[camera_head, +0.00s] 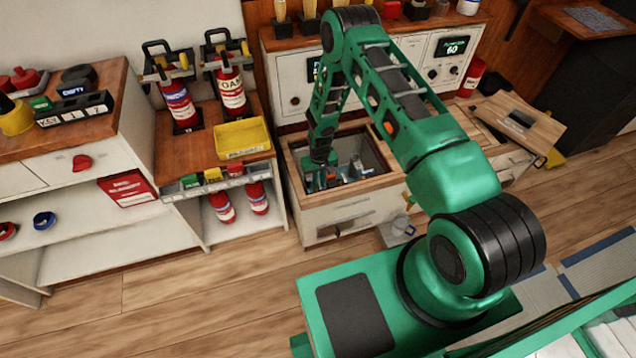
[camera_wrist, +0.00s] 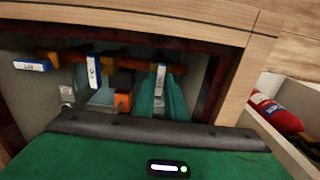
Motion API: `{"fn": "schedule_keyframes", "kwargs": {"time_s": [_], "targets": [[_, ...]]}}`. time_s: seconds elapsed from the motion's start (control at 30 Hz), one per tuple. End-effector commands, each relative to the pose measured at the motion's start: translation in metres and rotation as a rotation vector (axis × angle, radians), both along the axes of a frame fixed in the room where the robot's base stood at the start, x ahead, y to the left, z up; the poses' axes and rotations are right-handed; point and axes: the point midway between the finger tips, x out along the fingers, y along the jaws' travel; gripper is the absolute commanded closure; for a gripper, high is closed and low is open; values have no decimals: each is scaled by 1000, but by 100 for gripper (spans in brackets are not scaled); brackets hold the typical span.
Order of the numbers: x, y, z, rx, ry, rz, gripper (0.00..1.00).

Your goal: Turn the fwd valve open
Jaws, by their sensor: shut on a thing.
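My gripper (camera_head: 322,176) reaches down into an open-topped bay (camera_head: 352,206) in the low wooden-topped cabinet. The wrist view shows three valve handles with blue-and-white labels on a brownish pipe: a left handle (camera_wrist: 32,65) lying sideways, a middle handle (camera_wrist: 93,72) and a right handle (camera_wrist: 159,79), both pointing along the view. Their lettering is too small to tell which is fwd. My teal fingers are among the middle and right handles, shut on a valve handle; which one is partly hidden. An orange block (camera_wrist: 122,102) shows between them.
The bay's walls and wooden rim (camera_wrist: 243,75) stand close around my gripper. A loose wooden lid (camera_head: 519,118) lies on the right. Fire extinguishers (camera_head: 180,105) and a yellow tray (camera_head: 242,138) stand on the left. Floor in front is mostly clear.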

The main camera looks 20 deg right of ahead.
Motion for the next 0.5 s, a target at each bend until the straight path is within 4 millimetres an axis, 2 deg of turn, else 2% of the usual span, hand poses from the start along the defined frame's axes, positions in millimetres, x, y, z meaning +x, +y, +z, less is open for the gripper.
{"fn": "schedule_keyframes", "kwargs": {"time_s": [0.2,0.23,0.3,0.5], "targets": [[4,0,2,1,-9,-1,100],[4,0,2,1,-9,-1,82],[4,0,1,1,-8,-1,70],[2,0,1,0,-4,0,70]]}}
